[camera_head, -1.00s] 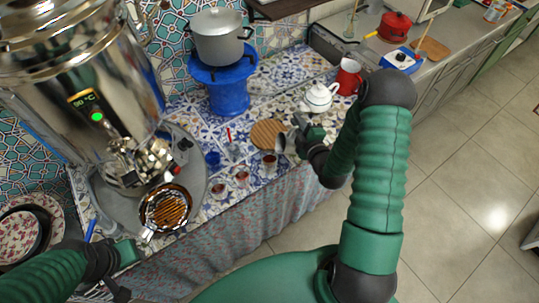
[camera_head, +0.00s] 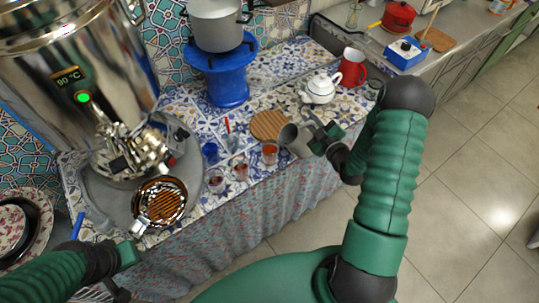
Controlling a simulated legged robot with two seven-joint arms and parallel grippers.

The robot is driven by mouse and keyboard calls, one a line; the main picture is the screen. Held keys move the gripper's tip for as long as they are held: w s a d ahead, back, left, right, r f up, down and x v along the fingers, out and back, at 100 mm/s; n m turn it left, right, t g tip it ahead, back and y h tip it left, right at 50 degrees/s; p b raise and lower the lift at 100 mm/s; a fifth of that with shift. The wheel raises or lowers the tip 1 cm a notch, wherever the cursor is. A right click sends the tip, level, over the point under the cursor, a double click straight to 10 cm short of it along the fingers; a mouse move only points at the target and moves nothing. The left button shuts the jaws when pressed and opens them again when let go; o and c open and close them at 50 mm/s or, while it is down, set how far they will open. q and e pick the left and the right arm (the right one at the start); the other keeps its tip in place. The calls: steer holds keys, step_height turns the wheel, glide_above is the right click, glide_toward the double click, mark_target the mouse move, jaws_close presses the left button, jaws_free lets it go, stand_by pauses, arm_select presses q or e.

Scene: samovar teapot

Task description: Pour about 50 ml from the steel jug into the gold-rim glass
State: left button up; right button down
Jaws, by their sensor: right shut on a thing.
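The steel jug (camera_head: 297,142) is at the front edge of the tiled counter, tilted with its mouth to the left. My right gripper (camera_head: 319,137) is shut on it from the right. Several small tea glasses stand in a row to its left. The nearest glass (camera_head: 269,154) holds reddish tea and is right beside the jug's mouth. Another glass with reddish contents (camera_head: 241,171) and a paler one (camera_head: 216,180) are farther left. The gold rim is too small to make out on any of them. My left gripper (camera_head: 128,254) is at the lower left, away from the glasses; its jaws are unclear.
A blue stand (camera_head: 222,82) carries a pot.

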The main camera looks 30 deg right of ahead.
steer(key=shift+w+d+f+p, duration=0.1)
steer(key=shift+d+p, duration=0.2)
steer(key=shift+d+f+m, duration=0.2)
steer(key=shift+d+m, duration=0.15)
steer(key=shift+m, duration=0.05)
arm_select(q)
steer(key=shift+w+d+f+b, duration=0.1)
steer(key=shift+f+b, duration=0.3)
steer(key=shift+f, duration=0.05)
arm_select(e)
steer(key=shift+s+d+m+t+y, duration=0.35)
steer(key=shift+d+m, duration=0.15)
steer(key=shift+m, duration=0.1)
steer(key=shift+d, duration=0.1)
arm_select(q)
steer(key=shift+f, duration=0.1)
arm_select(e)
steer(key=shift+f, duration=0.1)
